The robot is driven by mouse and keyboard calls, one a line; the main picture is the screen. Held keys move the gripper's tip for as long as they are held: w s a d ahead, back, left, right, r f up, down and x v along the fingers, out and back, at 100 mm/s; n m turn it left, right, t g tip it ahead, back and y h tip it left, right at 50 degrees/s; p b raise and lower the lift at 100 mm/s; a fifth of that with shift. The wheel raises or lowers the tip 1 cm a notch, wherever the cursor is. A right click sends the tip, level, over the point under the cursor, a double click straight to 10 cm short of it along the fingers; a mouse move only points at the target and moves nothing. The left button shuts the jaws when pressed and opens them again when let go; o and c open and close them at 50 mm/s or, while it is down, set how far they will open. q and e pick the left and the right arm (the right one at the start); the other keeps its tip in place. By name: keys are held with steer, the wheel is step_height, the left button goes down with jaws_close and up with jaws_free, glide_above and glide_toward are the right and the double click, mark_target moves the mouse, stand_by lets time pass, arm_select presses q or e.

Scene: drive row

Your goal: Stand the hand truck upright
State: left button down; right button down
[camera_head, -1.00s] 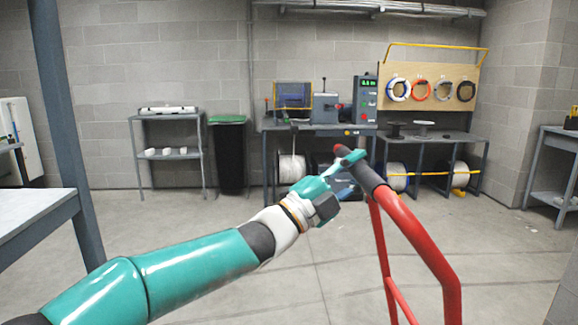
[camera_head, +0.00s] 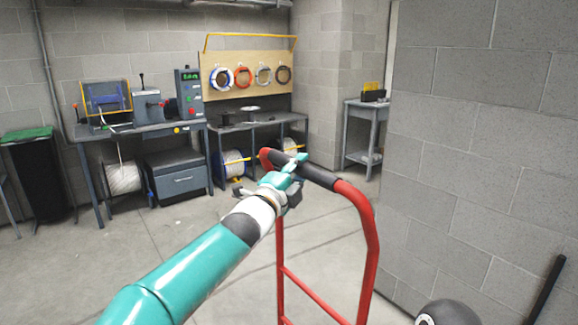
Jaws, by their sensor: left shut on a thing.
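The hand truck (camera_head: 367,240) is a red tubular frame with black grip sleeves on its top handle. It stands in the middle right of the head view, and its lower part is cut off by the bottom edge. Its frame looks close to upright, but I cannot tell its exact tilt. My left gripper (camera_head: 296,170) is shut on the hand truck's black-sleeved handle (camera_head: 318,177), near its left part. My teal left arm comes in from the bottom left. My right gripper is not in view.
A grey block wall (camera_head: 475,130) stands close on the right. A dark round object (camera_head: 447,313) and a black bar (camera_head: 545,290) are at the bottom right. Workbenches (camera_head: 150,130) and a dark bin (camera_head: 40,180) line the back. The concrete floor (camera_head: 160,240) at left centre is clear.

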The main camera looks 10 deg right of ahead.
arm_select(q)
steer(key=shift+d+f, duration=0.15)
steer(key=c, duration=0.8)
jaws_free()
steer(key=shift+w+d+f, duration=0.1)
steer(key=shift+w+d, duration=0.05)
steer(key=shift+s+a, duration=0.25)
steer(key=shift+a, duration=0.1)
steer(key=v, duration=1.1)
steer(key=shift+a, duration=0.15)
steer(key=shift+s, duration=0.15)
